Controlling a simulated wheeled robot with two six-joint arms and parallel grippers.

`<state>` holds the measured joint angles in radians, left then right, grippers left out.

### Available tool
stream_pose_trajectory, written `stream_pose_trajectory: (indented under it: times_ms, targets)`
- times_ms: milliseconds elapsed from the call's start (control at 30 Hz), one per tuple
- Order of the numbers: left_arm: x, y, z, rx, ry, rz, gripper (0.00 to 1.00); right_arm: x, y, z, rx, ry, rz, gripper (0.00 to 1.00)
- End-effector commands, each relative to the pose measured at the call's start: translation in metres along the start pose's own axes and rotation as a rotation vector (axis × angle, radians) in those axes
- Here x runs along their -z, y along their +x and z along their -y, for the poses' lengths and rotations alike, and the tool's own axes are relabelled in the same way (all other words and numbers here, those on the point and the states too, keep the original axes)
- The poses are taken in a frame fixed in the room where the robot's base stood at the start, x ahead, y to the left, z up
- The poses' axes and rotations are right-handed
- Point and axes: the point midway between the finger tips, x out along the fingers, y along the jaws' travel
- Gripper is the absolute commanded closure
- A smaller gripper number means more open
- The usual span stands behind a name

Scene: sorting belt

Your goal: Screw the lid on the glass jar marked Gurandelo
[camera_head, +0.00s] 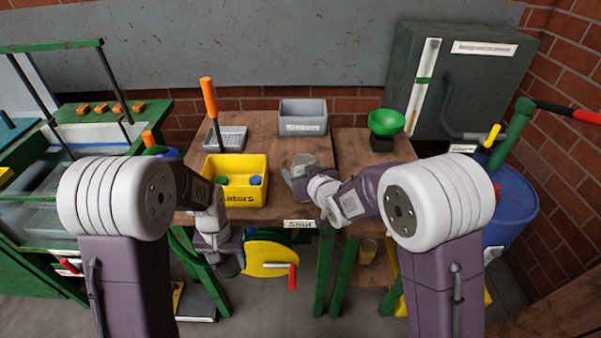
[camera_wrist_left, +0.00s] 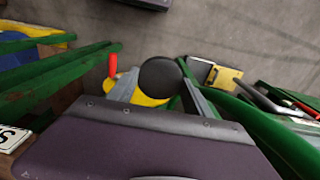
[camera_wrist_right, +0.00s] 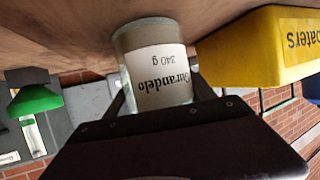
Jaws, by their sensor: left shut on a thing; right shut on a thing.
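The glass jar marked Gurandelo (camera_wrist_right: 158,70) stands on the wooden bench, its label upside down in the right wrist view. In the head view its round top (camera_head: 304,160) shows behind my right gripper (camera_head: 304,174). My right gripper is shut on the jar, one finger on each side. My left gripper (camera_head: 229,262) is low in front of the bench. It is shut on a dark round lid (camera_wrist_left: 160,77), held flat face toward the left wrist camera. In the head view the dark lid (camera_head: 229,268) is partly hidden by the gripper. Lid and jar are well apart.
A yellow bin (camera_head: 262,169) marked as floaters stands left of the jar. A grey Sinkers bin (camera_head: 303,117) is behind it, and a green bowl (camera_head: 386,122) to the right. A yellow wheel with a red handle (camera_head: 270,258) is right beside my left gripper, below the bench edge.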

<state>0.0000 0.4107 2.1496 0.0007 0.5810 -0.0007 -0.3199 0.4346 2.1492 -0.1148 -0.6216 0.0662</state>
Motion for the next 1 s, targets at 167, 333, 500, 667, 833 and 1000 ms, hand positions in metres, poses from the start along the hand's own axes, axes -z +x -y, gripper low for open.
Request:
stream_pose_trajectory:
  times_ms: [167,333,500,667,833,1000]
  targets:
    - [0.000,0.001,0.000,0.000,0.000,0.000,0.78,0.000,0.000,0.000,0.000,0.000,-0.002,1.00]
    - [0.000,0.003,0.000,0.000,0.000,0.000,0.78,-0.002,0.001,0.000,0.000,0.000,0.000,0.15]
    - [0.000,0.003,0.000,0.000,0.000,0.000,0.78,-0.002,0.001,0.000,0.000,0.000,0.000,0.15]
    - [0.000,0.000,0.000,0.000,0.000,0.000,0.78,0.001,0.000,0.000,0.000,-0.001,-0.001,0.15]
    - [0.000,-0.003,0.000,0.000,0.000,0.000,0.78,0.003,-0.023,0.000,0.000,-0.001,-0.002,0.15]
    - [0.000,-0.007,0.000,0.000,0.000,0.000,0.78,0.003,-0.064,0.000,0.000,0.000,-0.003,0.15]
